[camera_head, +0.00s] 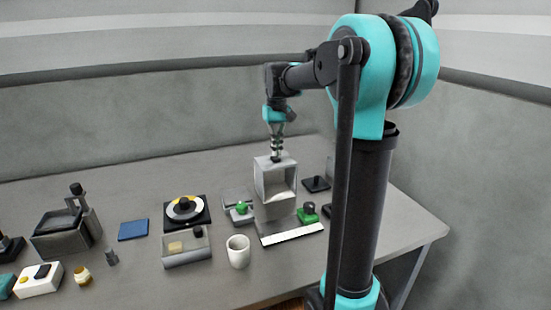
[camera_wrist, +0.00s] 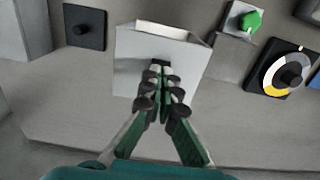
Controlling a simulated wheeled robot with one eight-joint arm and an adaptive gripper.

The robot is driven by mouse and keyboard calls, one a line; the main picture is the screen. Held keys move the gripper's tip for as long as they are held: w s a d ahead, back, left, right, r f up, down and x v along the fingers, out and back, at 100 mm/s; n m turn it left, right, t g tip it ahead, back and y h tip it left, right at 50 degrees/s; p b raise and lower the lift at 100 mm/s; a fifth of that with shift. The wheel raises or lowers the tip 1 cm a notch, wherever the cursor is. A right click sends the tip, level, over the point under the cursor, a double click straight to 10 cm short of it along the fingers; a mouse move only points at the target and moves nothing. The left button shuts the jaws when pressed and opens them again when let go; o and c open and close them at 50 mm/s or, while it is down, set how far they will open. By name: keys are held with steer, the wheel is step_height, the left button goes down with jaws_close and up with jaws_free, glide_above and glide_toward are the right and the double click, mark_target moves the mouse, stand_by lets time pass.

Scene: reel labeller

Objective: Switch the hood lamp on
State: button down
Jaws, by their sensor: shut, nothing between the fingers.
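The hood (camera_head: 262,184) is a pale grey box with an open front, standing above a base with a white strip (camera_head: 292,234) in the head view. Its light top also fills the middle of the wrist view (camera_wrist: 130,65). A small dark part, perhaps the switch, sits on the top at my fingertips and is mostly hidden by them. My gripper (camera_head: 277,152) points down at the hood's top with its fingers shut and empty; it shows in the wrist view too (camera_wrist: 160,80). I cannot tell whether the fingertips touch the dark part or whether the lamp is lit.
A green knob (camera_head: 241,208) is left of the hood and a green part with a dark knob (camera_head: 308,212) is right. A white mug (camera_head: 238,251) stands in front. A dial (camera_head: 185,208) and a blue pad (camera_head: 133,230) lie further left. A black square plate (camera_head: 316,184) lies behind right.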

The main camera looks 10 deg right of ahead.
mark_target(277, 159)
steer(key=shift+f, duration=0.85)
stand_by(0.5)
steer(key=shift+r, duration=3.5)
steer(key=shift+s, duration=0.1)
